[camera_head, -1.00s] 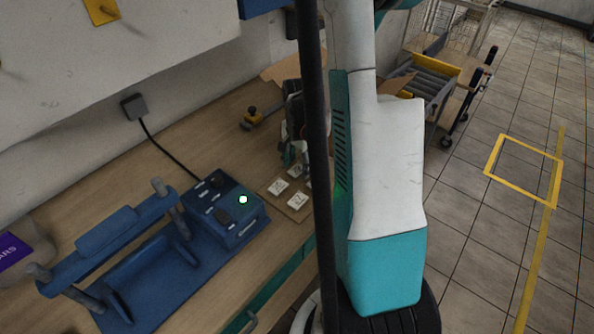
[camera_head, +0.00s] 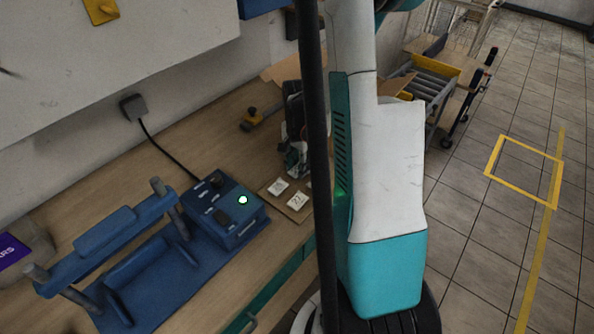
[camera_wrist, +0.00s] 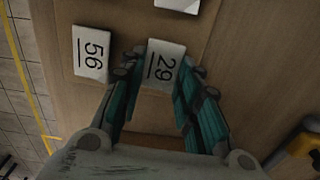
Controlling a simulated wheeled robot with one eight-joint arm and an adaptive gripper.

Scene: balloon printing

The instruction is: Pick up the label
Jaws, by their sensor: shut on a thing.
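A white label marked 29 (camera_wrist: 162,61) is between the fingertips of my gripper (camera_wrist: 161,72) in the wrist view, and my gripper is shut on it. A label marked 56 (camera_wrist: 92,54) lies to its left on a brown board (camera_wrist: 130,22). Part of another white label (camera_wrist: 178,4) shows at the top edge. In the head view, two labels, a nearer one (camera_head: 297,201) and a farther one (camera_head: 278,186), show on the board (camera_head: 287,211). My gripper (camera_head: 293,165) is just behind them there, partly hidden by a dark pole.
A yellow-handled tool (camera_head: 255,120) lies farther back. A cart (camera_head: 440,75) stands at the right.

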